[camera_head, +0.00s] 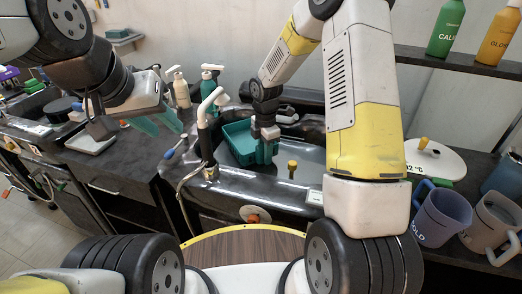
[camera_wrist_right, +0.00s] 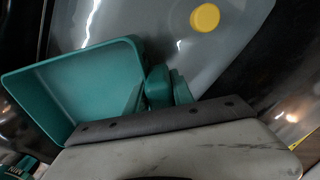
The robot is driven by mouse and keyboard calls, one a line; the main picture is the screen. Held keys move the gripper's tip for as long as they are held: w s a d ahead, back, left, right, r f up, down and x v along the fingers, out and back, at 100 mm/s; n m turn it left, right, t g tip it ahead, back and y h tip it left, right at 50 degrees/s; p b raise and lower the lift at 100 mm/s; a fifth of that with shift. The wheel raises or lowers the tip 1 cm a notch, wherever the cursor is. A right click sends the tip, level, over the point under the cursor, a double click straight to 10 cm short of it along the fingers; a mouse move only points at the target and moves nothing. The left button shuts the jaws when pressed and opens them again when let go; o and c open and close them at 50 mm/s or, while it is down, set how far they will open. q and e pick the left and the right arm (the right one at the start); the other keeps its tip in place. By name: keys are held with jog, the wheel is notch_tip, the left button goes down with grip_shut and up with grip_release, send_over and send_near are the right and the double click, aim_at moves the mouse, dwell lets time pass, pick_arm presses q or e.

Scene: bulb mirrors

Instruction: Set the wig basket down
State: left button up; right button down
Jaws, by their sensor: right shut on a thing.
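The wig basket is a teal open-topped basket (camera_head: 237,138) over the dark glossy wash basin (camera_head: 226,190). It looks empty in the right wrist view (camera_wrist_right: 85,90). My right gripper (camera_head: 266,148) is shut on the basket's right side; its teal fingers also show in the right wrist view (camera_wrist_right: 168,86). I cannot tell whether the basket's underside touches the basin. My left gripper (camera_head: 158,122) hangs empty over the counter at the left, its teal fingers apart, away from the basket.
A white-headed spray hose (camera_head: 209,108) stands just left of the basket. A yellow-topped knob (camera_head: 292,165) rises at its right. Pump bottles (camera_head: 180,88) stand behind. A blue mug (camera_head: 441,217) and a grey mug (camera_head: 490,222) sit on the right counter.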

jog(key=shift+f, duration=2.6)
jog(key=c, duration=1.1)
grip_release()
jog(key=shift+f, duration=0.1)
